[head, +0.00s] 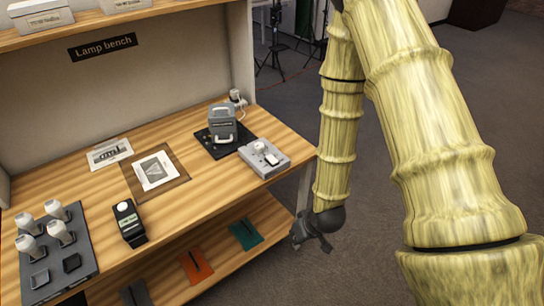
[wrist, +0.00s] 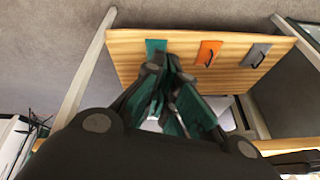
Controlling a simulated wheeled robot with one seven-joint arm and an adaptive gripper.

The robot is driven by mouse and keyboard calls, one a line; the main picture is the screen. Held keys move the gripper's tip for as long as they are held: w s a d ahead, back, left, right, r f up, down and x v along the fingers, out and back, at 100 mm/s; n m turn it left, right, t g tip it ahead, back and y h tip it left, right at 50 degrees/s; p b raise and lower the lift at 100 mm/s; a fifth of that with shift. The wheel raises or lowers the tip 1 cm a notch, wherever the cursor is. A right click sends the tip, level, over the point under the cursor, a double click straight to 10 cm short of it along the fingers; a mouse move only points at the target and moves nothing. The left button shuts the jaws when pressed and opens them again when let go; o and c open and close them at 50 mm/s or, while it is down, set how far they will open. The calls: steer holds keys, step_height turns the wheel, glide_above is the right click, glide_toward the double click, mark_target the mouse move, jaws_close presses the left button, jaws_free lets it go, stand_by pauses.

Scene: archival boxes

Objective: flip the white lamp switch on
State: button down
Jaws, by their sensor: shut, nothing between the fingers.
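A grey box (head: 278,164) with a small white round part (head: 260,146) and a white piece (head: 271,159) on top sits at the right end of the bench top. The white piece may be the lamp switch; its position is too small to read. Behind it, a grey lamp-like unit (head: 222,122) with a pale handle stands on a black mat. My gripper (head: 312,244) hangs beyond the bench's right edge, lower than the top and apart from the box. In the wrist view my gripper (wrist: 172,62) is shut and empty, its fingers over the lower shelf. The box cannot be made out there.
The bench top (head: 190,195) also holds a framed print (head: 154,171), a black device (head: 128,222) and a bulb tray (head: 52,262). The lower shelf (head: 215,260) carries a teal pad (head: 245,234) and an orange pad (head: 196,266). Open floor lies right of the bench.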

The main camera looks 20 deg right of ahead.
steer(key=w+d+r+n+t+y+b, duration=0.1)
steer(key=w+r+t+b, duration=0.2)
steer(key=w+r, duration=0.6)
steer(key=w+d+r+n+t+b, duration=0.2)
steer(key=w+r+b, duration=0.2)
steer(key=w+r, duration=0.5)
step_height(320, 180, up, 5)
steer(key=shift+r+t+y, duration=0.1)
steer(key=shift+t+y, duration=0.3)
steer(key=shift+w, duration=0.1)
glide_above(272, 158)
steer(key=f, duration=0.6)
steer(key=shift+s+f, duration=0.1)
steer(key=shift+s, duration=0.15)
steer(key=shift+f+p, duration=0.35)
steer(key=shift+f, duration=0.6)
steer(key=shift+w+f, duration=0.2)
steer(key=shift+f, duration=0.75)
